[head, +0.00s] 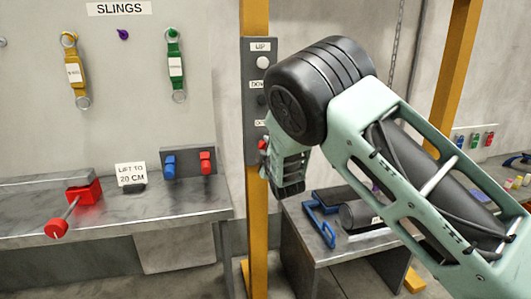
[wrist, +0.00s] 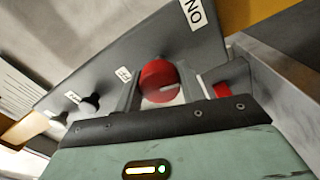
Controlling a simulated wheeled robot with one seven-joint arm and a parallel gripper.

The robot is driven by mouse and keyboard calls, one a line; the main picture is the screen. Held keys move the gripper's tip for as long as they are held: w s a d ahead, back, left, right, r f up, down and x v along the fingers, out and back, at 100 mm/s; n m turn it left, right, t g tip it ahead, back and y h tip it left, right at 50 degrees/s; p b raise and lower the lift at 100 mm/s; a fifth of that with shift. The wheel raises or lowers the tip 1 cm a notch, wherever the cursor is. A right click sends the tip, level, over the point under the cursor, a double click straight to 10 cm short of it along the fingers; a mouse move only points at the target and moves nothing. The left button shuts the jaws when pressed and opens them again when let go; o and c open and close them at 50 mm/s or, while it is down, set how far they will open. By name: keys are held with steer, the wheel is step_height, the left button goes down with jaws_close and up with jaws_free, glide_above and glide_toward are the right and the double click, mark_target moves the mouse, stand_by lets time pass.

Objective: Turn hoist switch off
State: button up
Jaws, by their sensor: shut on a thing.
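The hoist switch is a red round knob (wrist: 158,78) on a grey control panel (wrist: 95,65) in the wrist view. A pale pointer line shows on the knob's face. An "ON" label (wrist: 193,12) sits on the panel above and right of the knob, and a small white label (wrist: 123,74) is at its left, too small to read surely. My gripper (wrist: 163,88) is shut on the knob, one finger at each side. In the head view the panel (head: 258,90) is upright on a yellow post, and my gripper (head: 268,160) is at its lower part, hiding most of the knob.
The panel also carries a white UP button (head: 263,62) and a dark DOWN button. A low table (head: 300,225) with a blue frame stands behind my arm.

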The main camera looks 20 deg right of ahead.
steer(key=shift+n, duration=0.9)
steer(key=o, duration=1)
steer(key=shift+c, duration=0.2)
steer(key=s+b, duration=0.2)
steer(key=s, duration=1.5)
steer(key=shift+s+f+b, duration=0.25)
steer(key=shift+f+b, duration=0.05)
